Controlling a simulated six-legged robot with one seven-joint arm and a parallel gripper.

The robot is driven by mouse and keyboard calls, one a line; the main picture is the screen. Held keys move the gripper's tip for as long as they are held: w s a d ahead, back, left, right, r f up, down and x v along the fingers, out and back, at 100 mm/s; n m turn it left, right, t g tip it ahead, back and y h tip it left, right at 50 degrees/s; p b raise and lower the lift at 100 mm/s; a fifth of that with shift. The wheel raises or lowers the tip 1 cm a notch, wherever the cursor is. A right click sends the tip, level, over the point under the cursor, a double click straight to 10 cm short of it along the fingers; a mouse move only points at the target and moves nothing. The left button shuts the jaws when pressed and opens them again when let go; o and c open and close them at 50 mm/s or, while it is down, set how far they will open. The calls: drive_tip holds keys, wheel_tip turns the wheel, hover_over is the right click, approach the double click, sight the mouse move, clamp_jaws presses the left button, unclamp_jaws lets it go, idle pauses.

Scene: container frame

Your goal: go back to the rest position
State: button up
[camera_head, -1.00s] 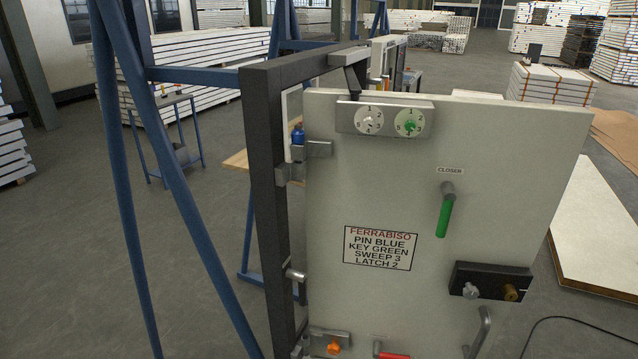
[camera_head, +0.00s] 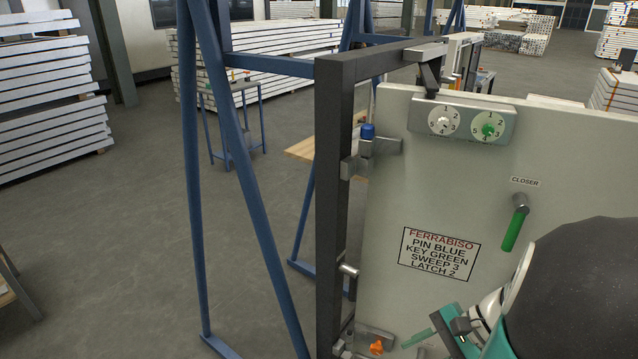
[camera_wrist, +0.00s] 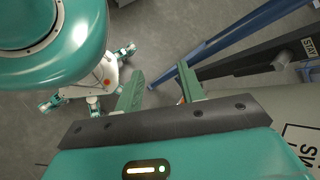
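My gripper (camera_head: 432,335) is low at the right in the head view, in front of the lower door. In the wrist view its two green fingers (camera_wrist: 160,78) stand apart with nothing between them. My dark rounded arm link covers the lower right of the door. The grey door panel (camera_head: 400,195) stands by the dark frame (camera_head: 333,200). It bears a sign (camera_head: 438,254), a green closer handle (camera_head: 515,225) hanging down, and a plate with two dials (camera_head: 462,121). A blue-topped pin (camera_head: 367,131) sits upright at the upper bracket. An orange knob (camera_head: 376,347) is near the bottom.
Blue stand legs (camera_head: 190,180) hold the frame on the left. A small blue table (camera_head: 235,125) stands behind them, with white stacked boards (camera_head: 50,95) further left. The floor (camera_head: 110,240) at the left is clear. A table corner (camera_head: 12,290) shows at the left edge.

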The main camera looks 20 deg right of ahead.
drive_tip(key=w+a+r+n+t+h, duration=0.2)
drive_tip(key=w+a+r+n+h, duration=0.2)
drive_tip(key=a+r+n+h, duration=0.4)
drive_tip(key=a+r+n, duration=0.5)
drive_tip(key=a+n, duration=0.2)
drive_tip(key=a, duration=0.2)
drive_tip(key=shift+r, duration=0.35)
drive_tip(key=shift+d, duration=0.15)
